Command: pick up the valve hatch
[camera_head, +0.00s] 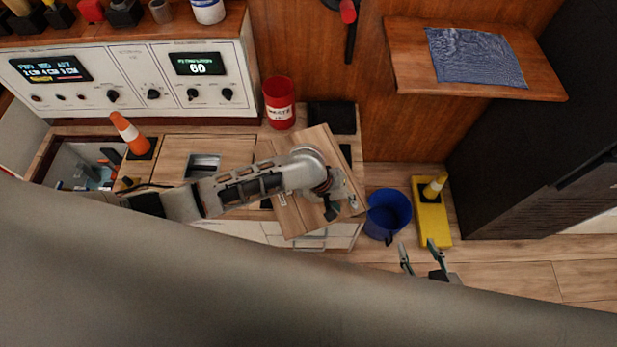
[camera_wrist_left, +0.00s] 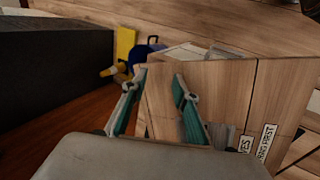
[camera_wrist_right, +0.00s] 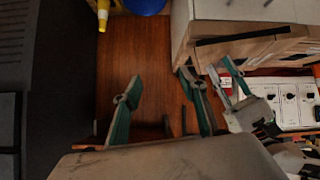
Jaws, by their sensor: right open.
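A light wooden panel, which I take for the valve hatch (camera_head: 287,207), lies askew over the right end of the counter and overhangs its front edge. In the left wrist view the panel (camera_wrist_left: 222,90) fills the middle and carries white labels, only partly readable. My left gripper (camera_head: 335,200) is at its right part. In the left wrist view its two fingers (camera_wrist_left: 159,78) stand partly closed at the panel's left edge and appear to grip it; the contact is hidden. My right gripper (camera_head: 422,258) is open and empty, low to the right of the counter; its fingers show clearly (camera_wrist_right: 159,77).
A red can (camera_head: 279,103) stands behind the panel. A blue bucket (camera_head: 388,213) and a yellow stand (camera_head: 430,215) are on the floor. A dark cabinet (camera_head: 530,150) is at right.

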